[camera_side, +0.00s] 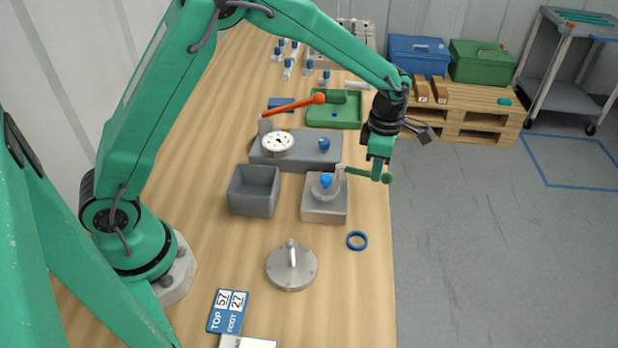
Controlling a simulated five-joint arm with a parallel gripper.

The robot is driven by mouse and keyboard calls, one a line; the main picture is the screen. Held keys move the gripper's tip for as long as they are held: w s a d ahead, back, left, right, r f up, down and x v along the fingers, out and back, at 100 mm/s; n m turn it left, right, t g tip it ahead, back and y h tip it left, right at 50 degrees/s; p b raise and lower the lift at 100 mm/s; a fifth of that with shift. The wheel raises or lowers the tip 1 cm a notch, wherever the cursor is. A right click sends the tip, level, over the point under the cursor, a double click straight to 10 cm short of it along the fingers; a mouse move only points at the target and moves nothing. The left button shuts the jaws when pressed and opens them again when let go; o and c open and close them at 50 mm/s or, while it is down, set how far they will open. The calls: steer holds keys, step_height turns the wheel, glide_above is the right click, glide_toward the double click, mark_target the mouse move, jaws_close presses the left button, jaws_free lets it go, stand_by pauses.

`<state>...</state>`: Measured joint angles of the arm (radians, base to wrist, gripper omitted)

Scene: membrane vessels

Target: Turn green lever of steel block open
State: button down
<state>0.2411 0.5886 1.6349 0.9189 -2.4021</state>
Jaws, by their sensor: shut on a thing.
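The steel block (323,209) stands on the wooden bench near its right edge, with a round seat and a blue knob (326,181) on top. The green lever (360,173) runs from a small pale post (340,171) at the block's upper right out to the right, past the bench edge. It ends in a green ball (387,178). My gripper (377,173) points down at the lever's outer end and is shut on it, close to the ball. The fingertips are small here, and the exact contact is partly hidden.
A blue ring (357,240) and round steel lid (291,267) lie in front. Floor (480,240) to the right is clear.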

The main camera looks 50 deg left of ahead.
steer(key=shift+w+a+n, duration=0.55)
steer(key=shift+w+n, duration=0.15)
steer(key=shift+n, duration=0.5)
steer(key=c, duration=1.4)
jaws_free()
steer(key=shift+c, duration=0.2)
steer(key=shift+r, duration=0.1)
step_height(320, 180, up, 8)
